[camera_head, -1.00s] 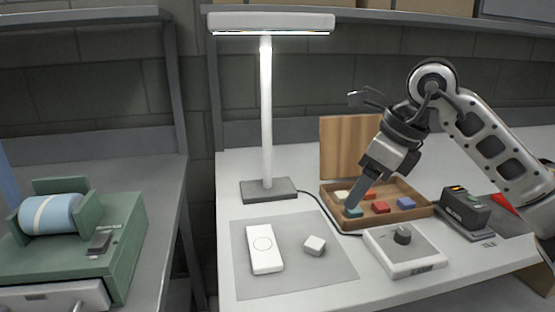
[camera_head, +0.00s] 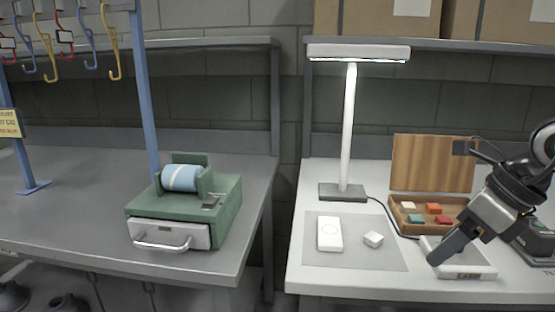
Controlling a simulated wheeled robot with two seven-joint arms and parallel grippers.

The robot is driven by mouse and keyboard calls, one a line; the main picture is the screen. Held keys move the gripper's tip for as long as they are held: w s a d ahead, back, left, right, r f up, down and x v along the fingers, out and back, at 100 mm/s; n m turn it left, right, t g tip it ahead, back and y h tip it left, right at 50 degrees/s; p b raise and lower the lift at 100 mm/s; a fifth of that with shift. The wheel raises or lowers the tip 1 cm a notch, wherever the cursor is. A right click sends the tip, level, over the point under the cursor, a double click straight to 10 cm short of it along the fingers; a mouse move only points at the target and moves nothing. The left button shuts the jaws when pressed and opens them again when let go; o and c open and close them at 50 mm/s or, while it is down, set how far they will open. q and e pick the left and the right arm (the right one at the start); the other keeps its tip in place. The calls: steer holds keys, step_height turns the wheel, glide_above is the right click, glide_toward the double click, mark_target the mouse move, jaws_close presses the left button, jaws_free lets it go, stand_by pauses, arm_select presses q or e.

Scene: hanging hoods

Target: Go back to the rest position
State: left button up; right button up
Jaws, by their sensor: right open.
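My right gripper (camera_head: 440,255) hangs at the lower right, its jaws pointing down and left. It is open, with nothing seen in it. It is in front of a white device (camera_head: 468,272) and hides most of that device's top, including the knob. I cannot tell the height of the fingertips above it. The wooden box (camera_head: 396,218) behind and left of the gripper has its lid up and holds small colored blocks, such as a teal one (camera_head: 416,218) and a red one (camera_head: 443,219). My left gripper is not in view.
A white lamp (camera_head: 348,125) stands behind a grey mat (camera_head: 340,258) with a white remote-like device (camera_head: 329,234) and a small white cube (camera_head: 373,239). A green dispenser (camera_head: 220,223) stands on the left table. Colored hooks (camera_head: 110,45) hang upper left. The left table is mostly bare.

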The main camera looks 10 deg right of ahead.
steer(key=s+a+f+m+y+p, duration=0.15)
steer(key=a+m+y, duration=0.45)
steer(key=a+y, duration=1.15)
step_height(320, 180, down, 14)
steer(key=d+m+t+h, duration=0.3)
steer(key=m+t+h, duration=1.2)
steer(key=m, duration=1.3)
steer(key=s+a+f+m+g+h+p, duration=0.1)
steer(key=s+f+m+g+h, duration=0.2)
steer(key=s+f+m+g, duration=0.4)
step_height(320, 180, down, 6)
steer(key=shift+s+a+f+g, duration=0.1)
steer(key=shift+s+a+g, duration=0.35)
steer(key=shift+s, duration=0.8)
steer(key=shift+d, duration=0.1)
